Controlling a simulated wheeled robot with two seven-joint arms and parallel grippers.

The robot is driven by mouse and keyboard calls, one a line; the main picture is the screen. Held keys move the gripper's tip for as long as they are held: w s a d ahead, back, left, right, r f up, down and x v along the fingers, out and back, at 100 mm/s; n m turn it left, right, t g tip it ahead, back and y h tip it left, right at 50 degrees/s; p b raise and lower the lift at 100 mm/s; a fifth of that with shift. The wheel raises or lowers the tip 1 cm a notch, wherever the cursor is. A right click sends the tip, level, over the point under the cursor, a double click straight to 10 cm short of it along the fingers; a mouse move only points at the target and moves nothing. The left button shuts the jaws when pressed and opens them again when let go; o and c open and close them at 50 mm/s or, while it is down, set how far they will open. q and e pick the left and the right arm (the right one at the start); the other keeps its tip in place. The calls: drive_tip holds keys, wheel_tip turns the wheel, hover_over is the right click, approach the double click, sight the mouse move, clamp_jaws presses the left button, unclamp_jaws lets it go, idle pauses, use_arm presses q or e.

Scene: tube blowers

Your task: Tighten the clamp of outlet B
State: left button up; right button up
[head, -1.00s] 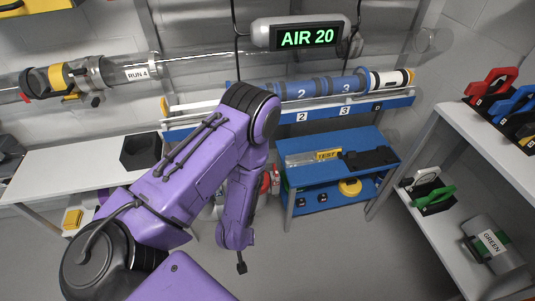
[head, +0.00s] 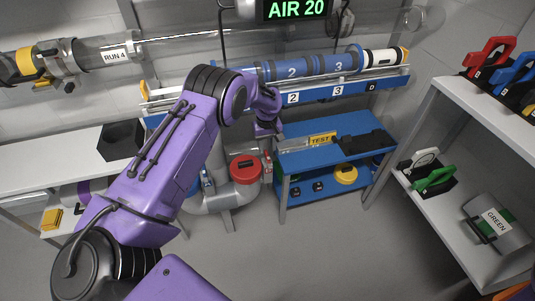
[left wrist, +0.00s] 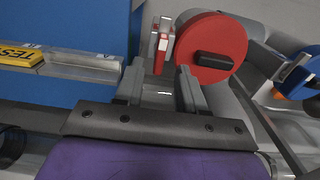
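My left gripper (head: 268,130) hangs in front of the blue bench in the head view. In the left wrist view its two fingers (left wrist: 160,88) are apart with nothing between them. Beyond them is a red round cap with a black bar (left wrist: 211,48), fixed by grey pipework; it also shows in the head view (head: 245,169). A red-and-white upright piece (left wrist: 162,45) stands beside the cap. A blue part with an orange piece (left wrist: 302,75) is at the right edge. No letter B is legible on these parts, so I cannot tell which is outlet B. My right gripper is out of view.
The blue bench (head: 345,125) with a TEST piece (head: 322,138) stands right of the gripper. Blue tubes 2 and 3 (head: 315,67) lie on a rack above. A shelf with coloured handles (head: 490,55) is at right. The floor in front is clear.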

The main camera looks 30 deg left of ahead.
sight(267, 154)
use_arm(q)
wheel_tip(267, 154, down, 4)
drive_tip(key=shift+r, duration=0.1)
clamp_jaws()
